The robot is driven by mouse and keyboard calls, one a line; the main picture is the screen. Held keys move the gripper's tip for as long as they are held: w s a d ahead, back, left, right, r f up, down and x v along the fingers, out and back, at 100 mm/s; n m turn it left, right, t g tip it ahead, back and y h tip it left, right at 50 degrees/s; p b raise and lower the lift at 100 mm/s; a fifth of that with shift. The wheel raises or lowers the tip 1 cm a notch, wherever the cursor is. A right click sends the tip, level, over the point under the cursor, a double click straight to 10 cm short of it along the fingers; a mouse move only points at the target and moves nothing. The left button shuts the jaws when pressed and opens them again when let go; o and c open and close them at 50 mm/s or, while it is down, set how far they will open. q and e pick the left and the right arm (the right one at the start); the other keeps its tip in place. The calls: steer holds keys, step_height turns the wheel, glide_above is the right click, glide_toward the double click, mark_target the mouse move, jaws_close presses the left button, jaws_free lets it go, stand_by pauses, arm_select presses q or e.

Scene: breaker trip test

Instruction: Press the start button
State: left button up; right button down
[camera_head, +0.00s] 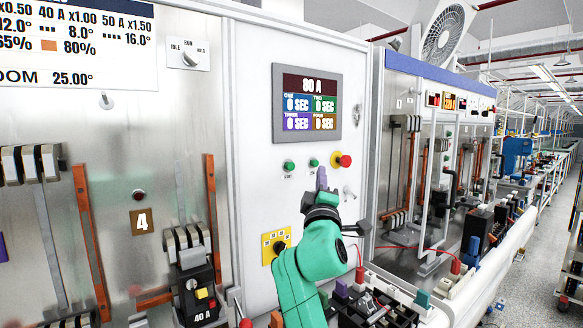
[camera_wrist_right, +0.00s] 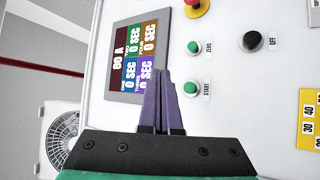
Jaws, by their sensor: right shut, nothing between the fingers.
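The start button (camera_head: 289,166) is the left of two small green buttons on the white panel, below the display. In the right wrist view the start button (camera_wrist_right: 190,88) has a START label beside it and lies right of the fingers. The green zero button (camera_head: 314,162) is its neighbour; it also shows in the right wrist view (camera_wrist_right: 193,47). My right gripper (camera_head: 321,172) has its purple fingers shut and empty in front of the panel, just below the zero button in the head view. The fingers (camera_wrist_right: 160,74) overlap the display in the wrist view. My left gripper is out of view.
The display (camera_head: 307,103) reads 80 A and 0 SEC in its fields. A red stop button (camera_head: 344,161) on a yellow base and an OFF knob (camera_wrist_right: 252,41) are nearby. A yellow dial plate (camera_head: 277,246) sits lower. Parts crowd the bench below (camera_head: 375,305).

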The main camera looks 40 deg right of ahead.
mark_target(293, 170)
steer(key=shift+w+d+f+b, duration=0.1)
steer(key=shift+w+b, duration=1.65)
steer(key=shift+w, duration=2.85)
steer(key=shift+w, duration=0.1)
steer(key=shift+w, duration=0.35)
steer(key=shift+w+b, duration=0.45)
steer(key=shift+b, duration=0.15)
steer(key=shift+s, duration=0.1)
steer(key=shift+s+p, duration=0.35)
steer(key=shift+s, duration=0.4)
